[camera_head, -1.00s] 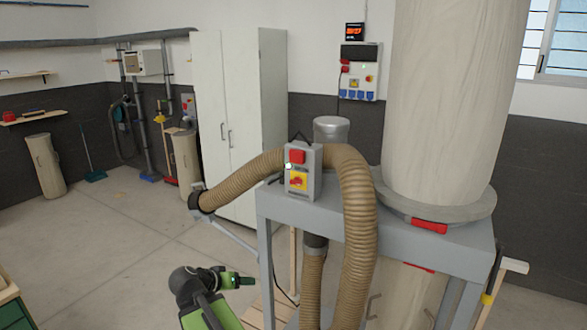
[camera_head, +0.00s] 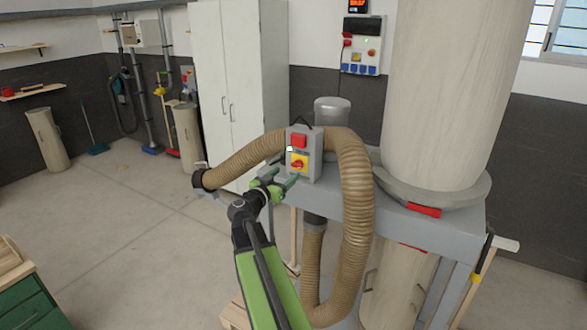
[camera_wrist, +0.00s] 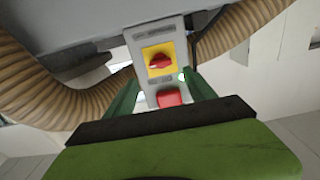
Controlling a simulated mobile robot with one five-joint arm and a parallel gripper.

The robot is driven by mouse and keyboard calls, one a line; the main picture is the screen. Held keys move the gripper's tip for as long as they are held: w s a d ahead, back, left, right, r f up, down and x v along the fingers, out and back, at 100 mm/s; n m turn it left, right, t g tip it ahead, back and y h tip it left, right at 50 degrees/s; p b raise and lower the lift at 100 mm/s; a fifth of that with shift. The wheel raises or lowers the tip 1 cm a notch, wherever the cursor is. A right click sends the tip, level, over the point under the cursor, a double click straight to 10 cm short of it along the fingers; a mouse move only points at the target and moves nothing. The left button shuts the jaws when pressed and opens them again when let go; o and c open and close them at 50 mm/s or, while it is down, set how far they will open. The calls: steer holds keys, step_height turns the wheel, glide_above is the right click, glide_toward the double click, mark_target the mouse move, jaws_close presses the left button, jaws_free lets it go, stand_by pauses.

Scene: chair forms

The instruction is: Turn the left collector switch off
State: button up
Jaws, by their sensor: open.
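The grey switch box (camera_head: 304,172) stands on the edge of the collector's grey frame. It has a red rotary switch on a yellow plate (camera_head: 298,161), a red button or cover (camera_head: 299,140) and a small lit green lamp (camera_head: 290,149). My gripper (camera_head: 281,176) is open in front of the box, just below and left of the rotary switch. In the wrist view, the box appears upside down, with the red rotary switch (camera_wrist: 159,61) beyond the spread green fingers (camera_wrist: 160,92). The red button (camera_wrist: 169,97) shows between them. I see no finger touching the switch.
A ribbed tan hose (camera_head: 352,190) arches around the box on both sides. The collector's large pale bag (camera_head: 440,90) rises at the right. A white cabinet (camera_head: 240,80) stands behind. A green drawer unit (camera_head: 30,300) is at lower left; the floor between is clear.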

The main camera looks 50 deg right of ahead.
mark_target(296, 166)
steer(key=x, duration=0.7)
steer(key=shift+d, duration=0.25)
